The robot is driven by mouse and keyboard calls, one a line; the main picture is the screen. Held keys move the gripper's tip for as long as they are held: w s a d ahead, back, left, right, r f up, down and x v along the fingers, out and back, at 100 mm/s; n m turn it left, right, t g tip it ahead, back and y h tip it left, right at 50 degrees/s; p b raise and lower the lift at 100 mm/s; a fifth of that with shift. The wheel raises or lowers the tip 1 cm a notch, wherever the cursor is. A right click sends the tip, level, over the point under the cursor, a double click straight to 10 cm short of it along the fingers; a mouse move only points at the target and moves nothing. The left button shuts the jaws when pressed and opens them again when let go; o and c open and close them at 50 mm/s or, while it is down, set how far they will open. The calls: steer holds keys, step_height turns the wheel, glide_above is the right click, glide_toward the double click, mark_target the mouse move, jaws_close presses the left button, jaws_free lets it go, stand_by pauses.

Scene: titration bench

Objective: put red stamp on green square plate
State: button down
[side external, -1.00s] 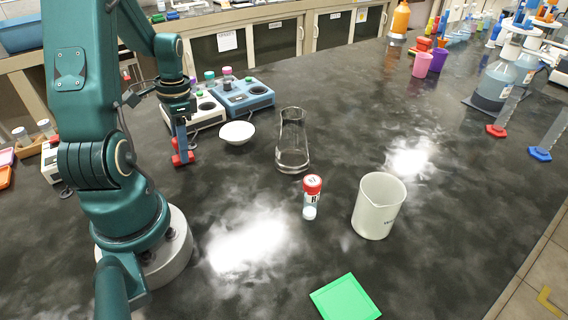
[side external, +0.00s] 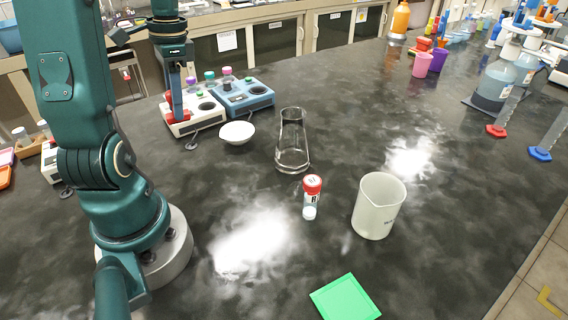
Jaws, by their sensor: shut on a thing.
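The red stamp (side external: 179,117) is between the fingers of my gripper (side external: 177,103) at the upper left. My gripper is shut on it and points down. The stamp is small and partly hidden by the fingers, and it is held above the bench, in front of the white hotplate device in this view. The green square plate (side external: 345,298) lies flat and empty on the dark bench at the bottom, far to the right of and nearer the camera than my gripper.
A white bowl (side external: 237,133), a glass flask (side external: 292,142), a red-capped vial (side external: 312,197) and a white beaker (side external: 378,207) stand between my gripper and the plate. A blue hotplate device (side external: 241,97) is behind. The bench left of the plate is clear.

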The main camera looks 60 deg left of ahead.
steer(key=w+d+m, duration=0.5)
steer(key=w+d, duration=0.2)
steer(key=w, duration=0.1)
steer(key=m+t+y, duration=0.1)
steer(key=m, duration=1)
glide_above(343, 302)
steer(key=f, duration=0.6)
steer(key=shift+d+f, duration=0.1)
steer(key=shift+d, duration=0.2)
steer(key=shift+f, duration=1.95)
steer(key=shift+f, duration=0.1)
steer(key=c, duration=0.6)
jaws_free()
